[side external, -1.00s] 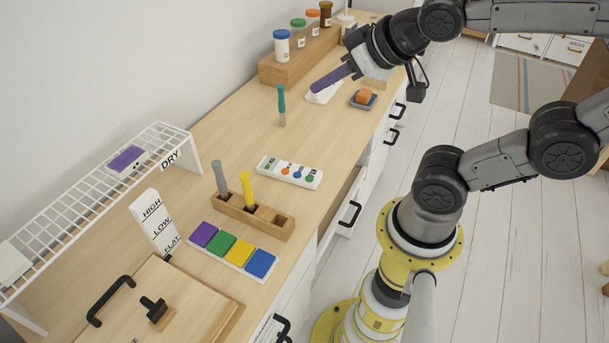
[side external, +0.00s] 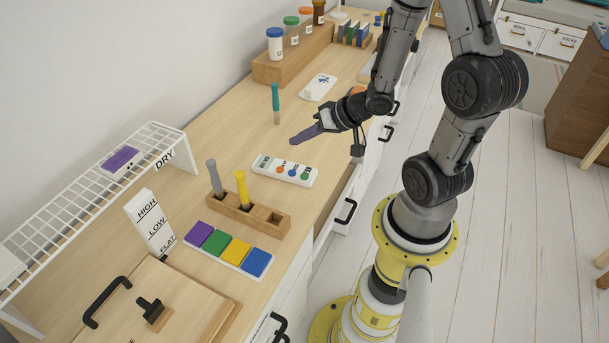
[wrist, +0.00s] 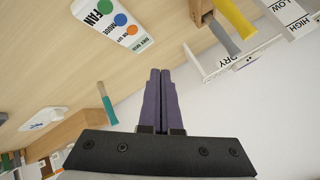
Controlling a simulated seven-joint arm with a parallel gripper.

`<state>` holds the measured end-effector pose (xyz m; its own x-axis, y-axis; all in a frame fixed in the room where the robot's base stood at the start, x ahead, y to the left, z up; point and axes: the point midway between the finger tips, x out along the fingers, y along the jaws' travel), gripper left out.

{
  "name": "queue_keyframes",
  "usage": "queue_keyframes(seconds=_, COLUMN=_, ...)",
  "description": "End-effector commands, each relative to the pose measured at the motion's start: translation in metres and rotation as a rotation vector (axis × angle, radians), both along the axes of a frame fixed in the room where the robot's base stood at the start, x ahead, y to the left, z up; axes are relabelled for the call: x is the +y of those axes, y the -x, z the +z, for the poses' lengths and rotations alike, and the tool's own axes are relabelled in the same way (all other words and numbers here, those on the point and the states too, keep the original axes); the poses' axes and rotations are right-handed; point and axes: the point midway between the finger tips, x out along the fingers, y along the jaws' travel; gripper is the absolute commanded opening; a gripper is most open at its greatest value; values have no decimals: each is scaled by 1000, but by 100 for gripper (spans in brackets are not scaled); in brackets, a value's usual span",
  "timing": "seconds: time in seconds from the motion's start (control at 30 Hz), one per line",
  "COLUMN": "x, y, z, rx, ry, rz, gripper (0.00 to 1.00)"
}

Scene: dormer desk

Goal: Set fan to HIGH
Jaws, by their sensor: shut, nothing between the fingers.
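A white remote (side external: 284,170) with orange, blue and green round buttons lies on the desk. In the wrist view the remote (wrist: 119,22) reads FAN by the green button, MODE by the blue and ON/OFF by the orange. My gripper (side external: 293,141) has purple fingers, shut together and empty, in the air over the desk beyond the remote. In the wrist view its fingertips (wrist: 160,72) are apart from the remote. A white stand (side external: 151,224) marked HIGH, LOW and FLAT stands by the wooden lid board. A white device (side external: 318,87) with a blue mark lies farther back.
A teal-and-wood stick (side external: 276,104) stands upright left of my gripper. A wooden holder (side external: 265,218) with grey and yellow sticks stands nearer the camera, beside a tray of coloured squares (side external: 229,248). A white wire rack (side external: 95,205) runs along the wall.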

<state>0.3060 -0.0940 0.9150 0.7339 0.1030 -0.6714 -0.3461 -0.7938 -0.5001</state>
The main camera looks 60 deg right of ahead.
Motion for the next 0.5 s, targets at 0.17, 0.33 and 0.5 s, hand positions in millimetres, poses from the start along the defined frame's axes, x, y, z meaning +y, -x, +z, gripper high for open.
queue_keyframes(seconds=0.17, x=-14, y=13, z=-15, rx=40, ry=-33, rz=-64, gripper=0)
queue_keyframes(seconds=0.33, x=-17, y=13, z=-15, rx=39, ry=-30, rz=-72, gripper=0)
queue_keyframes(seconds=0.5, x=-16, y=13, z=-15, rx=39, ry=-30, rz=-72, gripper=0)
